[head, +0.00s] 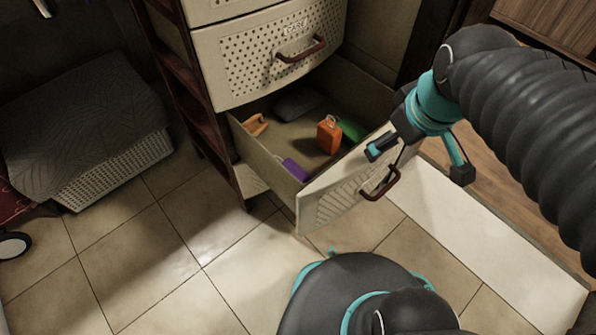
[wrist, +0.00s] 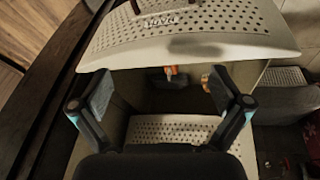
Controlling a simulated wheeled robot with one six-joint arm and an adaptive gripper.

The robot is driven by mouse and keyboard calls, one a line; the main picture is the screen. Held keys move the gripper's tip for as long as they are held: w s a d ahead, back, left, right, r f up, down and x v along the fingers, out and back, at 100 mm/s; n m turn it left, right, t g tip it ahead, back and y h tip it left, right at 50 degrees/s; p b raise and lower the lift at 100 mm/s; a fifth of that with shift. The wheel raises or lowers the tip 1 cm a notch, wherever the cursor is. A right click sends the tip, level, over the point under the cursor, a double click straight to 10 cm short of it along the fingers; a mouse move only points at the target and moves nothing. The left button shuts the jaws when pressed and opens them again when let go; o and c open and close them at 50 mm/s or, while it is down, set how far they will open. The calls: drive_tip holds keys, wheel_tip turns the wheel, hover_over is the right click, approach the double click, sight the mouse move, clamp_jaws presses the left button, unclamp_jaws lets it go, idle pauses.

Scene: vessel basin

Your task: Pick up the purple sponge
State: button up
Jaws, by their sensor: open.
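The purple sponge (head: 293,168) lies in the open lower drawer (head: 262,150), close to the drawer's front left in the head view. Only part of it shows above the drawer's side wall. I cannot make it out in the wrist view. My gripper (head: 420,160) is open and empty, over the right side of the drawer front, to the right of the sponge and apart from it. In the wrist view my gripper (wrist: 160,95) has its two fingers spread wide, with the drawer's opening between them.
The drawer also holds an orange case-like object (head: 328,136), a green item (head: 350,128), a dark grey item (head: 297,104) and a light orange item (head: 255,125). The closed upper drawer (head: 280,60) overhangs the back. The drawer front has a handle (head: 381,184).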

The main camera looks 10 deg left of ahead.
drive_tip(key=w+a+f+n+g+p, duration=0.1)
drive_tip(key=w+a+f+n+g, duration=0.3)
drive_tip(key=a+n, duration=0.6)
drive_tip(key=n+p, duration=0.1)
drive_tip(key=n, duration=0.9)
approach(294, 173)
drive_tip(key=shift+n+g, duration=0.3)
drive_tip(key=shift+g, duration=0.1)
wheel_tip(294, 173, down, 5)
drive_tip(key=shift+w+a+r+b, duration=0.1)
drive_tip(key=shift+w+b, duration=0.05)
drive_tip(key=shift+b, duration=0.55)
drive_tip(key=shift+s+a+f+b, duration=0.1)
drive_tip(key=shift+a+f+b, duration=0.1)
drive_tip(key=shift+f, duration=0.7)
drive_tip(key=shift+s+a+f+b, duration=0.1)
drive_tip(key=shift+a+f+b, duration=0.05)
drive_tip(key=shift+f, duration=0.75)
drive_tip(key=shift+s+a+f+b, duration=0.1)
drive_tip(key=shift+a+f+b, duration=0.1)
drive_tip(key=shift+f, duration=0.7)
drive_tip(key=shift+d, duration=0.1)
drive_tip(key=c, duration=0.7)
